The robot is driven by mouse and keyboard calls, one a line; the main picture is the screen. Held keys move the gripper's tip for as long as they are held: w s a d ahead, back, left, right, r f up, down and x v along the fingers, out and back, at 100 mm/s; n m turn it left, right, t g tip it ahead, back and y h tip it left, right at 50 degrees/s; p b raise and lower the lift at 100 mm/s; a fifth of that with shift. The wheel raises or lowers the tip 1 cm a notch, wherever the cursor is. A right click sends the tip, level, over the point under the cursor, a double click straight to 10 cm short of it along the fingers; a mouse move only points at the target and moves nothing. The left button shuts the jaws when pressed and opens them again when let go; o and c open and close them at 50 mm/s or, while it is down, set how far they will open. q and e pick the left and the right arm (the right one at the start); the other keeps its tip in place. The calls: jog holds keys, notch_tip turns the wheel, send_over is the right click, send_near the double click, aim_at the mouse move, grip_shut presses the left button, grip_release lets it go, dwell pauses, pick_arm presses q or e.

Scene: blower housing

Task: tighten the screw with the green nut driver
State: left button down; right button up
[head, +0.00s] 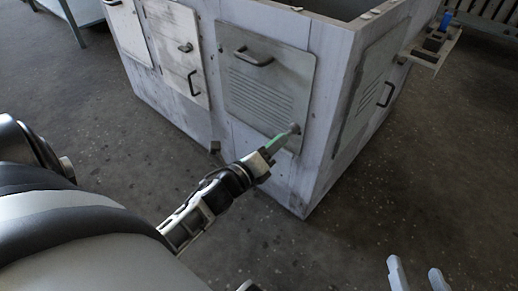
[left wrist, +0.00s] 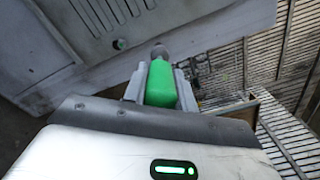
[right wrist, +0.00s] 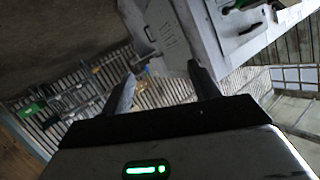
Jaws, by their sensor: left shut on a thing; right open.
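The green nut driver (head: 276,143) is held in my left gripper (head: 263,160). In the head view its grey socket end (head: 294,128) overlaps the lower right corner of the louvred panel (head: 262,85); I cannot tell whether it touches. In the left wrist view the green handle (left wrist: 162,86) sits between the fingers, and the grey socket (left wrist: 159,52) points away toward the housing. No screw can be made out. My right gripper (head: 417,276) is open and empty, away from the housing.
The grey blower housing (head: 333,95) has other panels with black handles (head: 194,82). A small shelf (head: 432,50) with a blue item (head: 446,21) juts from its right side. Dark floor (head: 370,215) lies free in front. A slatted surface (right wrist: 100,85) shows in the right wrist view.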

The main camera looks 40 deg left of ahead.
pick_arm(q)
jog(key=a+f+m+b, duration=0.2)
jog(key=a+f, duration=0.1)
jog(key=f, duration=0.4)
jog(key=w+b, duration=0.1)
jog(key=w, duration=0.4)
jog(key=shift+d+f, duration=0.1)
jog(key=shift+f, duration=0.05)
pick_arm(e)
jog(key=shift+w+a+f+t+y, duration=0.15)
jog(key=shift+a+f+t+y, duration=0.15)
jog(key=shift+a+f+y, duration=0.45)
pick_arm(q)
jog(key=shift+w+b, duration=0.1)
jog(key=shift+b, duration=0.25)
pick_arm(e)
jog(key=shift+a, duration=0.1)
jog(key=shift+r, duration=0.15)
